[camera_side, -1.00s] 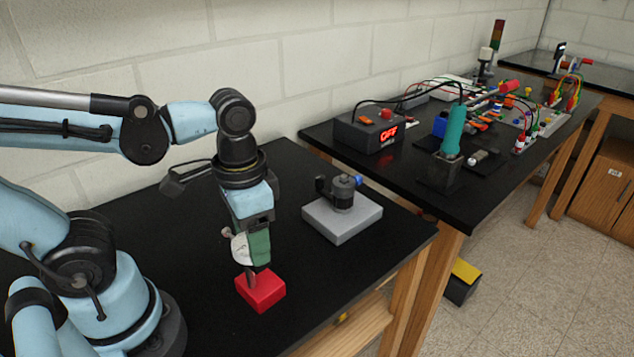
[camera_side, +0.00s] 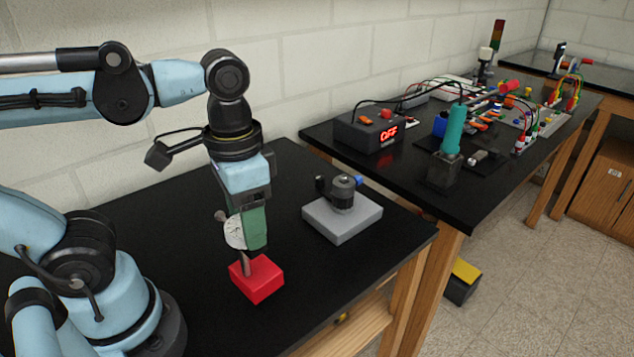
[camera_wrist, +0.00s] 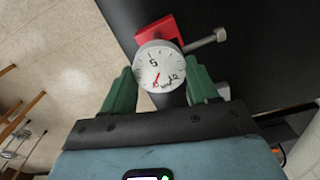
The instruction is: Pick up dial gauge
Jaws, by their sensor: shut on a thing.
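The dial gauge (camera_side: 234,233) has a round white face and a thin stem pointing down to a red block (camera_side: 262,280). My gripper (camera_side: 246,240), with green fingers, is shut on the gauge above the black table. In the wrist view the gauge face (camera_wrist: 159,66) shows between the green fingers of my gripper (camera_wrist: 162,90), with a metal rod sticking out to its right. The red block (camera_wrist: 173,29) is partly hidden behind the gauge there. The stem's lower end meets the block. I cannot tell whether the block is clear of the table.
A grey plate (camera_side: 342,222) with a dark cylindrical fixture (camera_side: 343,191) stands to the right on the same table. A second bench holds a box with a red OFF display (camera_side: 376,130), a teal-handled tool (camera_side: 453,130) and wiring. The black table around the block is bare.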

